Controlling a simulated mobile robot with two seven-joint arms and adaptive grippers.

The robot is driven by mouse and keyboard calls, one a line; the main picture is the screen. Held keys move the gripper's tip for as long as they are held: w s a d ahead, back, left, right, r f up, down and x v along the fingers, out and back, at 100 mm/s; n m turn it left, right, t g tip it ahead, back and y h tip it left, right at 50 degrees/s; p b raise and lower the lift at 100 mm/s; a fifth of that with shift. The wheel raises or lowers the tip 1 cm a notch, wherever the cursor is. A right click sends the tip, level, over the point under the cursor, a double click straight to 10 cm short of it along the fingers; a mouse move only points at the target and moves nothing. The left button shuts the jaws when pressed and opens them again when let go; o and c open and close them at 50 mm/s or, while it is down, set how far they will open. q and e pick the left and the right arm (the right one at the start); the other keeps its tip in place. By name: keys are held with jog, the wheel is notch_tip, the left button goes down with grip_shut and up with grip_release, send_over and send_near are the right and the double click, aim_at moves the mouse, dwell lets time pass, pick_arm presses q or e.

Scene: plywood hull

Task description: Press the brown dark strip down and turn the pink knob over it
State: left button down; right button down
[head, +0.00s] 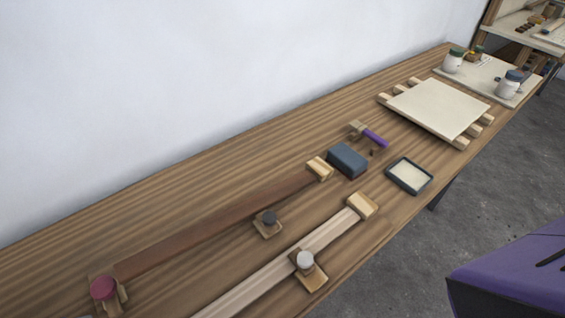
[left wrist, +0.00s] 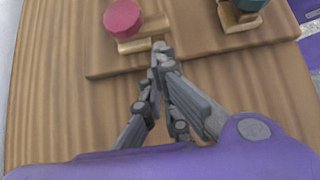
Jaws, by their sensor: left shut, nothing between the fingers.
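The brown dark strip (head: 215,222) lies along the wooden bench in the head view, running from lower left up to a pale wooden block (head: 320,169). The pink knob (head: 103,288) sits on a wooden piece at the strip's lower-left end; whether that piece overlaps the strip is unclear. In the left wrist view a pink knob (left wrist: 122,18) stands on a pale wooden piece on a brown board. My left gripper (left wrist: 160,48) is shut and empty, its tips beside that wooden piece, just below and right of the knob. Contact cannot be told. My right gripper is not in view.
A dark knob (head: 268,218) stands beside the dark strip. A pale strip (head: 270,282) with a white knob (head: 305,260) lies nearer the front edge. A blue block (head: 347,160), a purple-handled tool (head: 374,138) and a shallow tray (head: 409,176) lie farther along. A white wall borders the back.

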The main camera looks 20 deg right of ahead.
aim_at(109, 297)
pick_arm(q)
jog(key=shift+w+d, duration=0.3)
jog(key=shift+d, duration=0.5)
jog(key=shift+s+d, duration=0.1)
jog(key=shift+s+d+n+t, duration=0.2)
jog(key=shift+d+n+t, duration=0.2)
jog(key=shift+d+n, duration=0.25)
jog(key=shift+s+d, duration=0.2)
jog(key=shift+s, duration=0.05)
jog(key=shift+w+a, duration=0.1)
jog(key=shift+w, duration=0.05)
jog(key=shift+w+a+b, duration=0.3)
jog(key=shift+w+a, duration=0.1)
jog(key=shift+w, duration=0.2)
